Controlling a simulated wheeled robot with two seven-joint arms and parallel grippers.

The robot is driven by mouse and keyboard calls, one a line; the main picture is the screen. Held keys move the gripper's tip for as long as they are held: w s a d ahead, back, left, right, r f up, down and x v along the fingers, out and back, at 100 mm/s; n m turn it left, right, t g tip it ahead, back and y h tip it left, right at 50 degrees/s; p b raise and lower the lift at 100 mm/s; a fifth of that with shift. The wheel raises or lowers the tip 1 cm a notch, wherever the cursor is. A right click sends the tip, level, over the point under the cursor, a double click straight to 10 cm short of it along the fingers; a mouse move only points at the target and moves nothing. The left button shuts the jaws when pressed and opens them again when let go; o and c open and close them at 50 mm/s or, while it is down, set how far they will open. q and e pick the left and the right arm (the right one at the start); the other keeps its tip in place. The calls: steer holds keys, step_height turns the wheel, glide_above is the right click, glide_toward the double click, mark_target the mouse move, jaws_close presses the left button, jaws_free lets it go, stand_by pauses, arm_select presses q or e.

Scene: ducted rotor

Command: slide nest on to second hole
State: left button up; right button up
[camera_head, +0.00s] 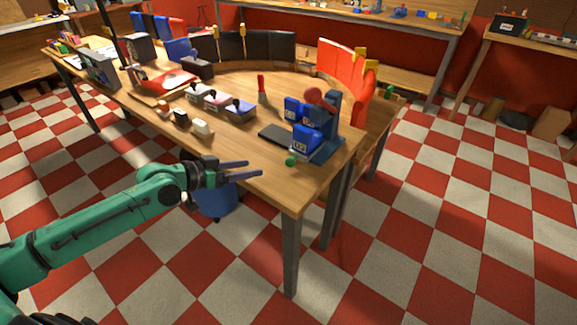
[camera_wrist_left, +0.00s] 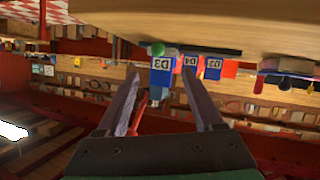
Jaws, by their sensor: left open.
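I cannot tell for sure which thing is the nest or the second hole. A blue stand (camera_head: 331,118) with a red ball (camera_head: 314,95) on top is at the near right end of the wooden table. Labelled blue blocks (camera_head: 306,139) sit at it, and they show upside down in the left wrist view (camera_wrist_left: 162,66). A green ball (camera_head: 291,161) is at the table edge beside them. My left gripper (camera_head: 254,168) is open and empty, out over the front edge, left of the stand. It also shows in the left wrist view (camera_wrist_left: 160,74). My right gripper is not in view.
A black plate (camera_head: 274,132) lies left of the blue blocks. Small boxes with dark knobs (camera_head: 240,109) and a white block (camera_head: 202,127) are farther left on the table (camera_head: 300,192). Black and red panels (camera_head: 342,63) line the back. A blue bin (camera_head: 216,202) is below the gripper.

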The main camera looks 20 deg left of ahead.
mark_target(286, 163)
arm_select(q)
steer(key=p+x, duration=0.1)
steer(key=x, duration=1.3)
steer(key=shift+s+d+r, duration=0.1)
steer(key=shift+d+r, duration=0.1)
jaws_close()
stand_by(0.6)
